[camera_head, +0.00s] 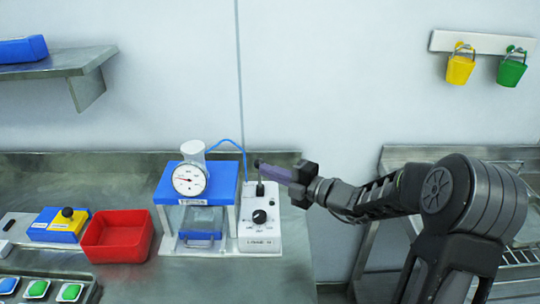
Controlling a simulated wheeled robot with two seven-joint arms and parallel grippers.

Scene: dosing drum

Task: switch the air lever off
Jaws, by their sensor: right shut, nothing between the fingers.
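A white control box (262,226) stands on the steel bench, with a black knob (260,216) on its front face. A small dark lever (260,182) stands up at the top of the box. My right gripper (262,166) reaches in from the right with its shut fingers at the top of this lever. I cannot tell whether the fingers touch it. Which setting the lever is in is too small to read. My left gripper is not in view.
A blue-topped stand (222,178) with a round gauge (189,179) and a clear drawer is left of the box. A red tray (117,237) and a blue box with a yellow-based black knob (60,224) lie further left. Yellow (460,67) and green (511,71) buckets hang on the wall.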

